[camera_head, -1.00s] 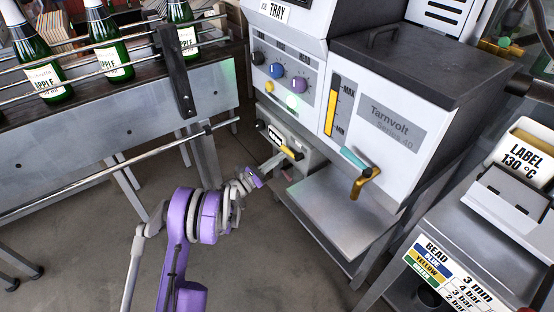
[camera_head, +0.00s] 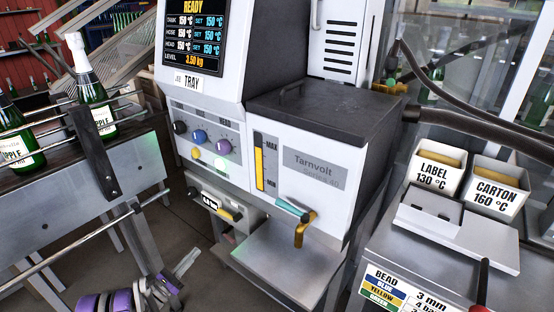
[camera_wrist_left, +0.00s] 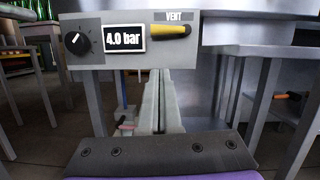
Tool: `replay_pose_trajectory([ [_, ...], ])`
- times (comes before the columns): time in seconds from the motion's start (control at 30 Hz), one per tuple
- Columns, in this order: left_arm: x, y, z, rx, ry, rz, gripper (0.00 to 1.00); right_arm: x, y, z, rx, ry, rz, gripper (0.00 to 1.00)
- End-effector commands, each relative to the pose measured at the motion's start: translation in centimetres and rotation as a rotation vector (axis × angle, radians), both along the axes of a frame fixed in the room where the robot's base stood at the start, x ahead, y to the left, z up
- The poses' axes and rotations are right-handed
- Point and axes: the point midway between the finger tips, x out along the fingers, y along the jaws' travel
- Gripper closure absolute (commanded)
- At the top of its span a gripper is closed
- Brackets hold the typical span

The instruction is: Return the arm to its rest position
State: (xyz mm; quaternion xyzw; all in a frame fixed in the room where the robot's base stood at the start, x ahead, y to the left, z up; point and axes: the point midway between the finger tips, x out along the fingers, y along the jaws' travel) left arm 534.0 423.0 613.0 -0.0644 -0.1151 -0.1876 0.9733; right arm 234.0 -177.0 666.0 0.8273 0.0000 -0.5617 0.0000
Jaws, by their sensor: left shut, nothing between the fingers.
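My left arm shows at the bottom left of the head view, purple and grey. Its gripper (camera_head: 186,262) points up and right, low beside the white Tarnvolt machine (camera_head: 325,190). In the left wrist view the two grey fingers (camera_wrist_left: 155,104) are together with nothing between them. They are in front of and below a pressure panel (camera_wrist_left: 130,58) that reads 4.0 bar, with a yellow vent lever (camera_wrist_left: 171,30). I cannot tell whether the fingers touch anything. My right gripper is not in view.
A metal shelf (camera_head: 285,268) juts out under the machine's brass spout (camera_head: 304,230). A conveyor (camera_head: 70,195) with green bottles (camera_head: 93,95) stands at the left. Bins marked LABEL (camera_head: 436,172) and CARTON (camera_head: 492,195) stand at the right. Open floor shows between conveyor and machine.

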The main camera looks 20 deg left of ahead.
Motion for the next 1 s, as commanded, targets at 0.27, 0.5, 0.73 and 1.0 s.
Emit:
replay_pose_trajectory([
  [0.27,3.1,-0.5,5.5,-0.267,0.077,0.081,1.0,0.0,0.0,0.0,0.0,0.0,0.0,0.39],
  [0.5,5.0,-2.2,12.8,-0.848,0.23,0.237,1.0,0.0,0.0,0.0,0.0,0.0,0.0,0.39],
  [0.73,2.0,-5.6,15.1,-1.431,0.371,0.395,1.0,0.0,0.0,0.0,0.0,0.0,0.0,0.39],
  [1.0,-7.1,-12.1,13.0,-2.087,0.526,0.658,1.0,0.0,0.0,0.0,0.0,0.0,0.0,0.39],
])
